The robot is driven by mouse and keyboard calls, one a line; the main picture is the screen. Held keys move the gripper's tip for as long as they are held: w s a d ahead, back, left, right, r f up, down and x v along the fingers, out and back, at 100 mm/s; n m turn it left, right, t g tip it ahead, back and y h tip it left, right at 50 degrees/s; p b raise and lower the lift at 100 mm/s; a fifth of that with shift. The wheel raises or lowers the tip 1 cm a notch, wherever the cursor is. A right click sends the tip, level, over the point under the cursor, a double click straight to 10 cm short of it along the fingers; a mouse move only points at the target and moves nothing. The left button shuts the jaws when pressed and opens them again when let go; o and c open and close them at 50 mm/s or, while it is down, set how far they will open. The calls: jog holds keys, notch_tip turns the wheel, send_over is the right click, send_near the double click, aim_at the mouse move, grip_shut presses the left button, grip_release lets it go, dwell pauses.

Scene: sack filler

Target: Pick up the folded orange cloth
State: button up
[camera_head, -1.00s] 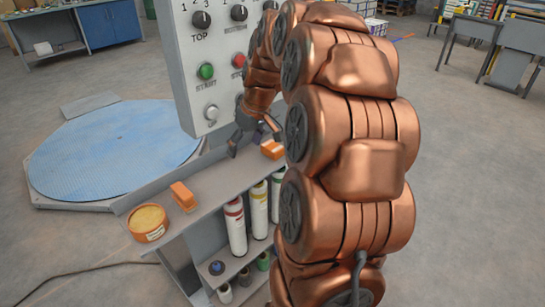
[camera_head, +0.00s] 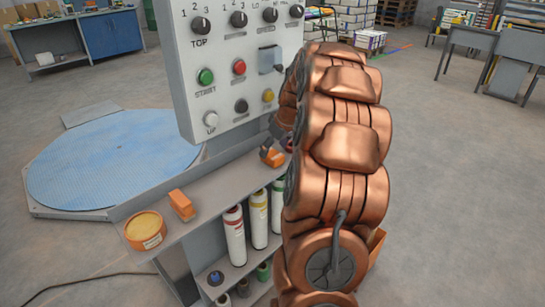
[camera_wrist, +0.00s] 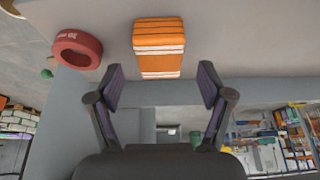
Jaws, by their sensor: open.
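The folded orange cloth with white stripes (camera_wrist: 158,42) lies on the shelf in the wrist view, centred just beyond my fingertips. In the head view an orange thing (camera_head: 273,158) that looks like the cloth shows at the shelf's far end, partly covered by my gripper (camera_head: 270,147). In the wrist view my gripper (camera_wrist: 161,70) is open, its two dark fingers spread wider than the cloth, with nothing between them. I cannot tell how high the fingers are above the shelf.
A red ring (camera_wrist: 77,48) lies left of the cloth in the wrist view. The grey shelf (camera_head: 215,190) also holds an orange block (camera_head: 181,204) and a round orange tin (camera_head: 145,229). A control panel (camera_head: 240,70) rises behind it. White cylinders (camera_head: 234,235) stand below.

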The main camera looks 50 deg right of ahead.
jog(key=shift+x, duration=1.5)
jog(key=shift+r, duration=0.1)
jog(key=c, duration=1.1)
jog(key=shift+w+r, duration=0.1)
jog(key=shift+r, duration=1.75)
jog(key=shift+s+a+b, duration=0.35)
jog(key=shift+s+a, duration=0.2)
jog(key=shift+a, duration=0.3)
jog(key=s+a+b, duration=0.1)
jog(key=s+a, duration=0.2)
jog(key=a, duration=0.3)
jog(key=s+a+r, duration=0.1)
jog(key=s+a, duration=0.3)
jog(key=a, duration=0.2)
jog(key=shift+b, duration=0.35)
jog(key=shift+s+r, duration=0.1)
jog(key=shift+r, duration=0.05)
